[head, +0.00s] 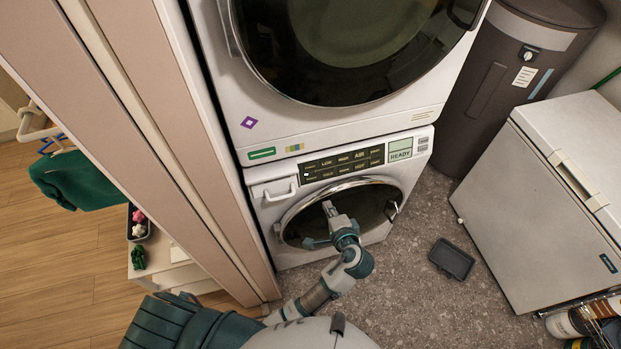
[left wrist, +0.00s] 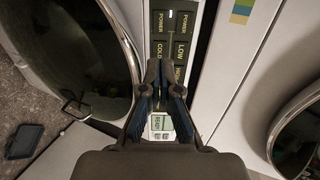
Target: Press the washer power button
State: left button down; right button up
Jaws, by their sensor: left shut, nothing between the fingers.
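The white front-loading washer (head: 264,218) stands under a second white machine. Its dark control panel (head: 342,163) runs above the round door, with two rows of labelled buttons and a READY display at the right. In the left wrist view the panel (left wrist: 203,75) runs up the picture, and two buttons marked POWER, one (left wrist: 159,22) near the door and one (left wrist: 183,24) beside it, show at its top end. My left gripper (head: 327,206) is in front of the washer door, below the panel. Its shut, empty fingertips (left wrist: 163,63) appear over the panel, below the POWER labels. Contact cannot be told. My right gripper is out of view.
The upper machine (head: 290,128) has a large round dark door. A white chest (head: 560,170) and a dark cylindrical tank (head: 505,85) stand at the right. A dark tray (head: 452,260) lies on the floor. A wall edge (head: 200,150) rises close on the left.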

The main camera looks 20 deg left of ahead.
pick_arm(q)
jog(key=shift+a, duration=0.2)
send_near(312, 179)
jog(key=x, duration=0.7)
jog(key=shift+w+a+f, duration=0.1)
jog(key=shift+a+f, duration=0.05)
